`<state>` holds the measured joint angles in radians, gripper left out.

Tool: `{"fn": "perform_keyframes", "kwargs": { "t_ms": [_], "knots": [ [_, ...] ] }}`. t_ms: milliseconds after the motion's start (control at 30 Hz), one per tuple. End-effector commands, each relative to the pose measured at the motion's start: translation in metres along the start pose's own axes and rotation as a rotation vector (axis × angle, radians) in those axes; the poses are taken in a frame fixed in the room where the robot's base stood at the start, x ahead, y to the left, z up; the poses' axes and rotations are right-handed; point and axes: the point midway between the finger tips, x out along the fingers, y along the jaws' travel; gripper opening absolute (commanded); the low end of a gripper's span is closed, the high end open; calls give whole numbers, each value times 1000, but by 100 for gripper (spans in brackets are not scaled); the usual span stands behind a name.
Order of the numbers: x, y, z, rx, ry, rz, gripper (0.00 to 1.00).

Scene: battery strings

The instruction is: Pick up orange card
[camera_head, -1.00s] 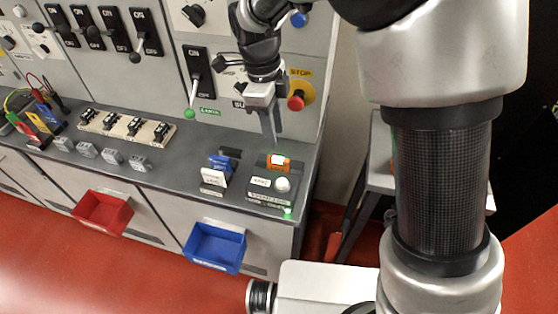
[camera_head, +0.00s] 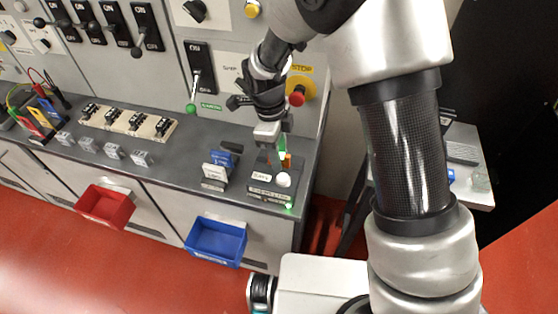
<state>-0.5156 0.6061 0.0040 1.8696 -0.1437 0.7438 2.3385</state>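The orange card (camera_head: 287,160) shows as a small orange patch at the back of the grey device (camera_head: 272,190) with a white round knob, at the right end of the counter. My gripper (camera_head: 277,153) points down right at the card and hides most of it. A finger overlaps the card in the picture. I cannot tell whether the fingers touch the card or how far apart they are.
Blue and white cards (camera_head: 217,170) stand in a holder left of the device. A red bin (camera_head: 106,207) and a blue bin (camera_head: 215,243) hang on the cabinet front. Switches and a red stop button (camera_head: 297,96) are on the panel behind. A side table (camera_head: 470,165) stands at right.

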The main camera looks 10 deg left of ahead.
Motion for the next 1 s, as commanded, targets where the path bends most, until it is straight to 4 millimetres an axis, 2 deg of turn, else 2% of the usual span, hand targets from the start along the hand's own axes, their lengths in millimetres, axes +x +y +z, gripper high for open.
{"fn": "perform_keyframes", "kwargs": {
  "t_ms": [100, 300, 667, 767, 1000],
  "knots": [
    [0, 0, 0, 0, 0, 0, 31],
    [0, 0, 0, 0, 0, 0, 0],
    [-6, -1, 0, 0, -1, -2, 0],
    [-20, -1, -1, 0, -2, -5, 0],
    [-69, -1, -7, 0, -2, -4, 0]
  ]
}}
